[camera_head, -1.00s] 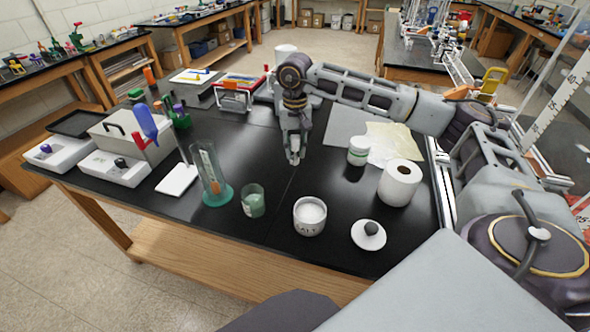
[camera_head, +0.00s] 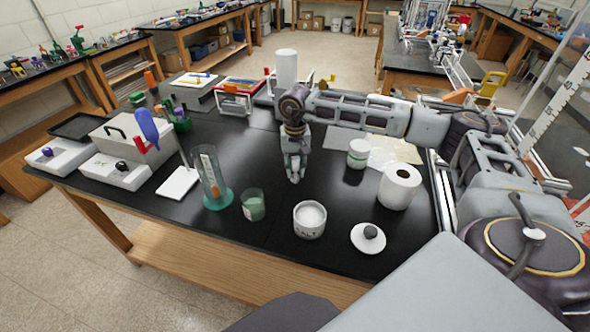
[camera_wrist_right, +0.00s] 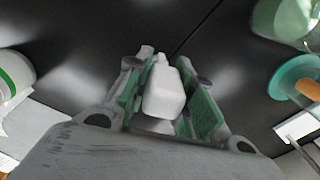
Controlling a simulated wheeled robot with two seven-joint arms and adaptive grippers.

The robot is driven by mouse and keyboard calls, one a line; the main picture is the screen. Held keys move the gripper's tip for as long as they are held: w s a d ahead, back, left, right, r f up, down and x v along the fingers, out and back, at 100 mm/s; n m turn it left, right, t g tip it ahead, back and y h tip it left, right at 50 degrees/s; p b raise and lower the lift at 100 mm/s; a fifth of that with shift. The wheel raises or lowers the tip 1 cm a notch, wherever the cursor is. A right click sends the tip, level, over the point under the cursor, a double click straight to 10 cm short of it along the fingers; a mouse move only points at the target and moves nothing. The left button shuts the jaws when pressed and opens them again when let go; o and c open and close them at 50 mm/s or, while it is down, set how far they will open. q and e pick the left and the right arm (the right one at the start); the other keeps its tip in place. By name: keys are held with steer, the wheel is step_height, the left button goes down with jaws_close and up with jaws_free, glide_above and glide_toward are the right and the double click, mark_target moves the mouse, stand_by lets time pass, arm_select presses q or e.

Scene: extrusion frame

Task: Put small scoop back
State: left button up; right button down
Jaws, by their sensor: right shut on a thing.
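My right gripper (camera_head: 294,176) hangs pointing down over the middle of the black table, behind the salt jar. In the right wrist view its fingers (camera_wrist_right: 170,95) are shut on a small whitish piece, which I take to be the small scoop (camera_wrist_right: 163,92). Its full shape is hidden between the fingers. The open white salt jar (camera_head: 309,221) stands near the front edge with white powder in it. Its round lid (camera_head: 368,237) with a dark knob lies to its right. My left gripper is not in view.
A green-tinted beaker (camera_head: 253,206) and a tall graduated cylinder (camera_head: 211,180) stand left of the jar. A white paper roll (camera_head: 399,187) and a small white bottle (camera_head: 358,154) stand to the right. The black table (camera_head: 250,150) is clear around the gripper.

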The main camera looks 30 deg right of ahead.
steer(key=shift+f, duration=0.6)
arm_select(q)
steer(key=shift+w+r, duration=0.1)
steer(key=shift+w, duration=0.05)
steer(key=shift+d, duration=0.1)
arm_select(e)
steer(key=shift+f, duration=0.2)
steer(key=c, duration=1.2)
jaws_free()
steer(key=shift+c, duration=0.2)
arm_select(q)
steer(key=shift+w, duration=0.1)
arm_select(e)
steer(key=shift+r, duration=0.15)
step_height(320, 180, up, 11)
steer(key=shift+f+b, duration=0.2)
steer(key=shift+b, duration=0.4)
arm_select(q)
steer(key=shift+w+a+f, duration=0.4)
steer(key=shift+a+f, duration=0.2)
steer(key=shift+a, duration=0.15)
arm_select(e)
steer(key=shift+r, duration=0.7)
